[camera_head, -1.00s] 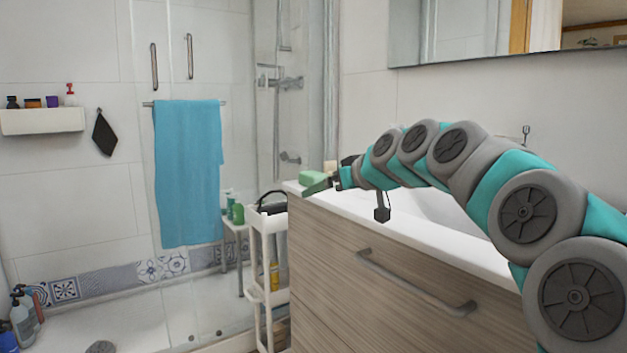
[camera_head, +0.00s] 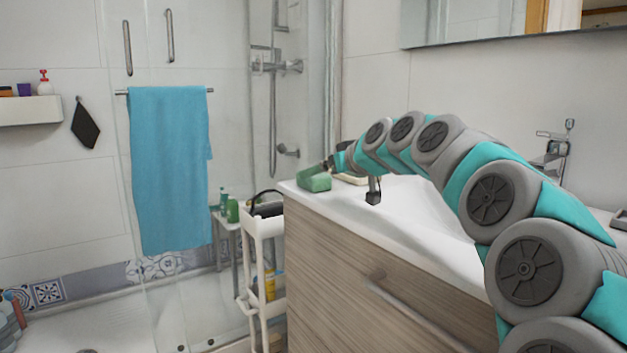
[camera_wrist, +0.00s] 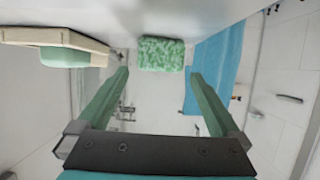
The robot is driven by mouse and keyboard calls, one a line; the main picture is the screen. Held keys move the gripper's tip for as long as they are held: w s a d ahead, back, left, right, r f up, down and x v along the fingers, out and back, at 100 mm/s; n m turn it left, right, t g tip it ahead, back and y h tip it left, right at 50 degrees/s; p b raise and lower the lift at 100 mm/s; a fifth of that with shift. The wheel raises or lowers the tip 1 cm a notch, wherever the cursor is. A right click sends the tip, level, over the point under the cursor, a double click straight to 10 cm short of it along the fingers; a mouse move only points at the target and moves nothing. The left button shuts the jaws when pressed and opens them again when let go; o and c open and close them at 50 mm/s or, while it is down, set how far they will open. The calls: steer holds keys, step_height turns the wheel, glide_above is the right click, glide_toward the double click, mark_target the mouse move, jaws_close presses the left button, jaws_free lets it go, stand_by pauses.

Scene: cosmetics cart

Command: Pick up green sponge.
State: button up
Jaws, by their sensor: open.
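The green sponge (camera_head: 314,183) sits on the white washbasin top (camera_head: 400,212) near its far left corner. In the wrist view the sponge (camera_wrist: 162,54) shows its mottled green face, centred just beyond my fingertips. My gripper (camera_wrist: 160,76) is open, with its two green fingers apart and nothing held between them. In the head view my gripper (camera_head: 323,167) is at the sponge, partly behind or above it; I cannot tell whether they touch.
A beige soap dish (camera_wrist: 25,36) with a green soap bar (camera_wrist: 64,57) lies beside the sponge. A tap (camera_head: 553,150) stands at the basin's back. A white cart (camera_head: 263,228) stands left of the cabinet (camera_head: 335,270). A blue towel (camera_head: 170,160) hangs beyond.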

steer(key=shift+r+p+x, duration=0.2)
steer(key=shift+p+x, duration=0.3)
steer(key=shift+x, duration=1.95)
steer(key=shift+w, duration=0.1)
steer(key=c, duration=1.4)
steer(key=shift+o, duration=0.2)
steer(key=shift+r, duration=0.15)
